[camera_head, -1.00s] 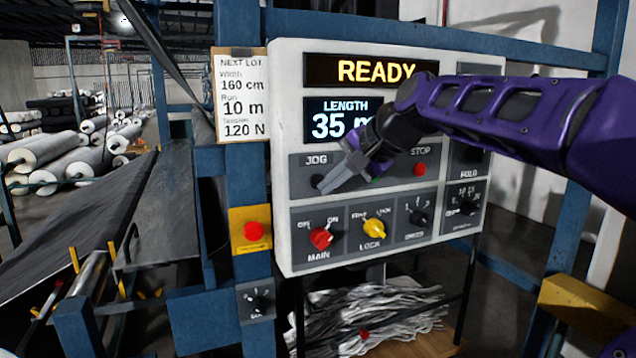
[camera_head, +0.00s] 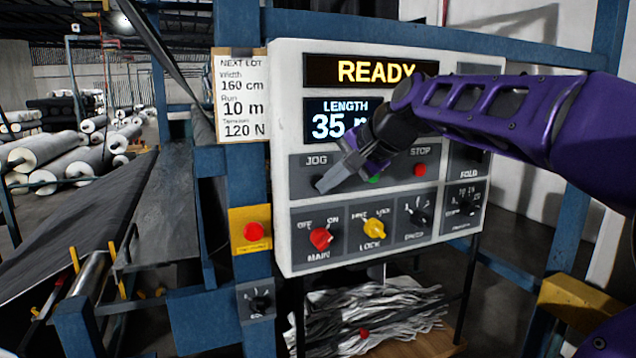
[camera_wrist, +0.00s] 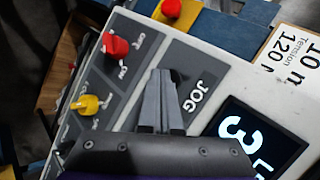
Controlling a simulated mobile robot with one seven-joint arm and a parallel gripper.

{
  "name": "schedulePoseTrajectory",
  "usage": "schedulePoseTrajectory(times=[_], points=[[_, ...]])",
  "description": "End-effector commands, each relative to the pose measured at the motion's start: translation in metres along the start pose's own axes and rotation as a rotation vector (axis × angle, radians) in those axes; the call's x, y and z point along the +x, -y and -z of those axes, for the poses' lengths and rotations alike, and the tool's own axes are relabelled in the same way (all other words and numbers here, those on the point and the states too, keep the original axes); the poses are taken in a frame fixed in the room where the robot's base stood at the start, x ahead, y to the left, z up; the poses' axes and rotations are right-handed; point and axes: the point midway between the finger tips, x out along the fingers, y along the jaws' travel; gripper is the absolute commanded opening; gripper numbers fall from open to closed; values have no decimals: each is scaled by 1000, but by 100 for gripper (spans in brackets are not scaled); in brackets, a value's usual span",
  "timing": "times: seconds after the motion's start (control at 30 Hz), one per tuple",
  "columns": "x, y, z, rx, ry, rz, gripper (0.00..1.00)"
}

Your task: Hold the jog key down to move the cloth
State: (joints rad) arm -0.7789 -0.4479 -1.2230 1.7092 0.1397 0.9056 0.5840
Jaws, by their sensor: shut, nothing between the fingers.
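The control panel (camera_head: 283,220) fills the middle of the head view. Its jog key (camera_wrist: 179,76) is a small dark button under the JOG label, mostly hidden by my fingers in the head view. My gripper (camera_head: 323,186) is shut and empty, its grey fingertips right at the key. In the wrist view the fingertips (camera_wrist: 164,74) lie beside the key's visible part; I cannot tell whether they touch or press it. The upper display (camera_head: 376,71) reads READY. The length display (camera_head: 335,107) shows 35, its right part hidden by my wrist. The dark cloth (camera_head: 95,215) runs along the left.
A green button (camera_head: 374,179) and red stop button (camera_head: 419,169) sit right of the fingers. Below are the red main switch (camera_head: 320,238) and yellow lock switch (camera_head: 373,229). A red button on a yellow box (camera_head: 253,231) is on the blue post at left.

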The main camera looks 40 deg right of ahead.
Motion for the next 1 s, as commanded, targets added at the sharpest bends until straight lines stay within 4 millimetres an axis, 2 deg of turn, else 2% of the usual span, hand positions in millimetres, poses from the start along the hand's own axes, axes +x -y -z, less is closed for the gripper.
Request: schedulePoseTrajectory(times=[1.0], points=[[6, 4, 4, 1, 0, 0, 0]])
